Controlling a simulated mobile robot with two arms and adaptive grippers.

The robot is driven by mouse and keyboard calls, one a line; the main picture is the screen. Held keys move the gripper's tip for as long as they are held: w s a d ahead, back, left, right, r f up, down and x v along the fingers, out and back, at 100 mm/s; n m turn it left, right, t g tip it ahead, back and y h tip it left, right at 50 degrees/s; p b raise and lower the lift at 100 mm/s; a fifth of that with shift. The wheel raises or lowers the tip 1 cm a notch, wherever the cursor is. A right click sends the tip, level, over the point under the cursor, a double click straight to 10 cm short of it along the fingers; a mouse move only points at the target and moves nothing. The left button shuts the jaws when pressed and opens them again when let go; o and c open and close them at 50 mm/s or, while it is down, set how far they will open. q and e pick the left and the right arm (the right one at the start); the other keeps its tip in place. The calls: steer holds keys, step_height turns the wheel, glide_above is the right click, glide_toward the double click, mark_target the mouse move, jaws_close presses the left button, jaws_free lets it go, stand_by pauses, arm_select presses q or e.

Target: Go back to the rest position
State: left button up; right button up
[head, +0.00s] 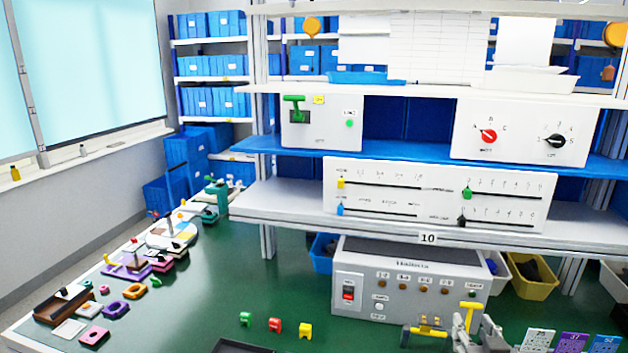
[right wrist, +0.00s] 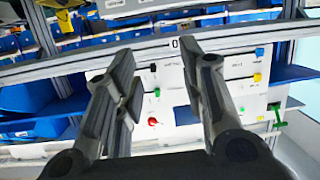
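The rotary switch panel (head: 522,132) is a white box on the blue upper shelf, at the right in the head view. It has a red knob (head: 488,136) and a black knob (head: 555,141). The red knob also shows in the right wrist view (right wrist: 152,121), where the scene looks upside down. My left gripper is not in view.
A white slider panel (head: 440,195) stands on the shelf below. A grey control box (head: 405,285) stands on the green table (head: 215,300). Small coloured parts lie at the table's left and front. A yellow bin (head: 533,278) is behind at right. Part of the table's middle left is clear.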

steer(key=s+a+f+n+g+y, duration=0.1)
steer(key=s+a+f+g, duration=0.25)
steer(key=s+f, duration=0.5)
steer(key=s+a+f+n+g+y, duration=0.1)
steer(key=s+a+f+g, duration=0.3)
steer(key=s, duration=0.8)
steer(key=s+a+f+n+g+y, duration=0.1)
steer(key=s+a+f+g, duration=0.25)
steer(key=s+f, duration=0.5)
step_height(320, 180, down, 26)
steer(key=s+g+b, duration=0.1)
steer(key=s+g, duration=0.1)
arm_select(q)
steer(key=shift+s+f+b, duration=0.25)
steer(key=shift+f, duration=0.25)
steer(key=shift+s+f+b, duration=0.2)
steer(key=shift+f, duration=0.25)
arm_select(e)
steer(key=s+d+f, duration=0.2)
steer(key=s+f, duration=0.6)
steer(key=s+d+f+g, duration=0.1)
steer(key=s+d+f, duration=0.1)
steer(key=s+f, duration=0.7)
steer(key=shift+n, duration=0.4)
